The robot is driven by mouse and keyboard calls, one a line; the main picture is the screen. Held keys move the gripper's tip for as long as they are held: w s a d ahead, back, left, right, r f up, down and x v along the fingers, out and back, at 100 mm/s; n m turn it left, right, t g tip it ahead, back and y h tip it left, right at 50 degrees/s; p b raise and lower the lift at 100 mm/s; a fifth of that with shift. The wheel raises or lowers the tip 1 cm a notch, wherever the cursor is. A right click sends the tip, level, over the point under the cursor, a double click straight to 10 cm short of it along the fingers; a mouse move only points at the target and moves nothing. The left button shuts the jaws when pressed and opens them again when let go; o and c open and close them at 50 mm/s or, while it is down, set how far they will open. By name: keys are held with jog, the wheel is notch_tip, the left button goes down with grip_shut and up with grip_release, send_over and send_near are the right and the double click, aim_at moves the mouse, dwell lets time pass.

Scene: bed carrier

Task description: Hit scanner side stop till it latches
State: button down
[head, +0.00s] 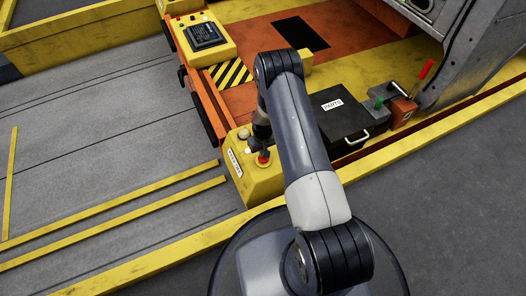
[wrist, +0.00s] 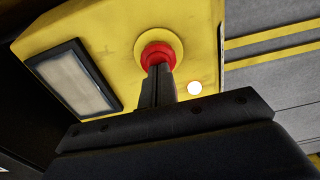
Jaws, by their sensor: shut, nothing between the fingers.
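A yellow box (head: 262,184) with a small white label stands at the near end of the orange carrier. Its red mushroom button (head: 263,160) sits on top, and in the wrist view the red button (wrist: 157,55) shows on a round yellow collar. My gripper (wrist: 158,72) is shut and empty, and its fingertips overlap the lower edge of the button in that view. I cannot tell whether they touch it or whether it is pressed in. In the head view my gripper (head: 263,149) is just over the button. The label is too small to read surely.
A small lit white lamp (wrist: 194,88) and a framed pale panel (wrist: 75,80) flank the button. A black parts case (head: 335,122) lies right of my arm, with a red-handled lever (head: 425,75) beyond. A yellow console (head: 206,38) stands at the back. Grey floor lies left.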

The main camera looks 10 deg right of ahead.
notch_tip(320, 180, up, 14)
jog(key=p, duration=0.5)
jog(key=shift+f, duration=0.15)
notch_tip(320, 180, down, 10)
jog(key=b, duration=0.3)
jog(key=shift+s+b, duration=0.1)
jog(key=shift+b, duration=0.3)
notch_tip(320, 180, up, 8)
jog(key=p, duration=0.4)
jog(key=shift+s+f, duration=0.15)
jog(key=shift+f, duration=0.1)
jog(key=shift+f, duration=0.15)
